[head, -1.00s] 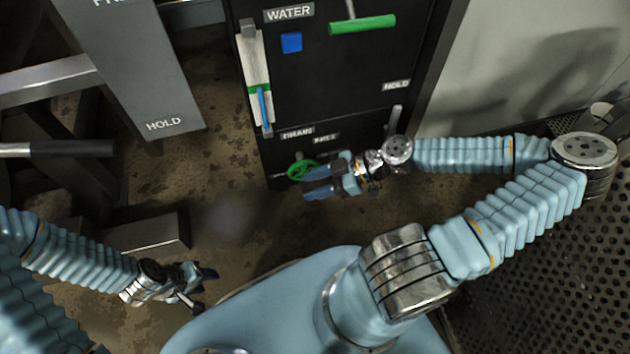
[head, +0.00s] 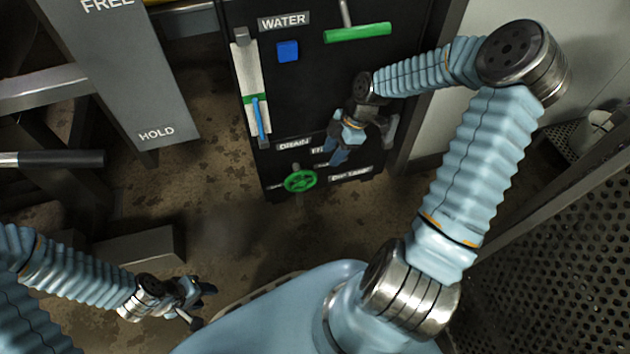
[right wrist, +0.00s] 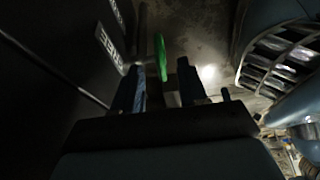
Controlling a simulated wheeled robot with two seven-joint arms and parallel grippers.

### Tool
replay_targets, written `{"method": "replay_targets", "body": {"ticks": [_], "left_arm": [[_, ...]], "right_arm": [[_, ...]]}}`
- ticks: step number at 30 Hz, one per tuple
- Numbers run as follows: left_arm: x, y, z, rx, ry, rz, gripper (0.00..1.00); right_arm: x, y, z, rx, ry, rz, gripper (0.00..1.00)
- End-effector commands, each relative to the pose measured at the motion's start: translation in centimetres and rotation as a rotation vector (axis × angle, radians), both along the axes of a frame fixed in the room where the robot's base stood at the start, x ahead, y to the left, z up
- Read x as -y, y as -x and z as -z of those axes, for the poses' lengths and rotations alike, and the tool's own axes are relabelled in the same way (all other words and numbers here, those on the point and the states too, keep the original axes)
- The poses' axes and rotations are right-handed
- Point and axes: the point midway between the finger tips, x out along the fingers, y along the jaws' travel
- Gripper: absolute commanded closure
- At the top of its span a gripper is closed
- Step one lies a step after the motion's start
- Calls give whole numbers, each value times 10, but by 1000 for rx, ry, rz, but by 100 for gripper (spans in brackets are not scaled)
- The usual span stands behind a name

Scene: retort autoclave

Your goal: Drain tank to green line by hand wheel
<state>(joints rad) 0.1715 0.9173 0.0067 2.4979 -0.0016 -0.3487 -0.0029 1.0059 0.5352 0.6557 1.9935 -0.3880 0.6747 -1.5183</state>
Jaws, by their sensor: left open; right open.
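The green drain hand wheel (head: 300,180) is on the lower part of the black panel, under the DRAIN label (head: 293,144). It also shows edge-on in the right wrist view (right wrist: 160,57), beyond and between the finger tips. The level gauge (head: 252,90) has a white strip, a green line (head: 255,99) and a blue column (head: 260,122) whose top is close to the green line. My right gripper (head: 334,158) is open and empty, up and right of the wheel and apart from it. My left gripper (head: 203,301) is open and empty, low on the left, far from the panel.
A green bar handle (head: 357,32) and a blue button (head: 288,51) are higher on the panel. A grey post marked HOLD (head: 120,80) stands left of it. A perforated metal surface (head: 560,260) is at the right. Floor is clear below the wheel.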

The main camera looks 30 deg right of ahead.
Motion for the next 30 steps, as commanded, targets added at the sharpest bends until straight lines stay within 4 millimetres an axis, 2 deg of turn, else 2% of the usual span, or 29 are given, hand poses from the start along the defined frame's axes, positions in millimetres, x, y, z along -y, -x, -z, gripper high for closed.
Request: {"method": "replay_targets", "body": {"ticks": [2, 5, 12, 18, 24, 30], "left_arm": [[0, 0, 3, 0, 0, 0, 56], [1, 0, 7, 0, 1, 1, 56], [2, 1, 24, -3, 5, 4, 56], [2, 0, 35, -2, 5, 2, 56], [2, 0, 39, -1, 5, 2, 56], [2, 0, 40, 0, 5, 1, 56]], "right_arm": [[1, -4, 1, 3, 13, -2, 58], [-4, -5, 14, 1, 12, -3, 58], [-25, -9, 66, 0, 9, -6, 58], [-40, -13, 103, 1, 10, -5, 58], [-48, -16, 121, 3, 11, -3, 58], [-49, -16, 124, 3, 11, -1, 58]]}}
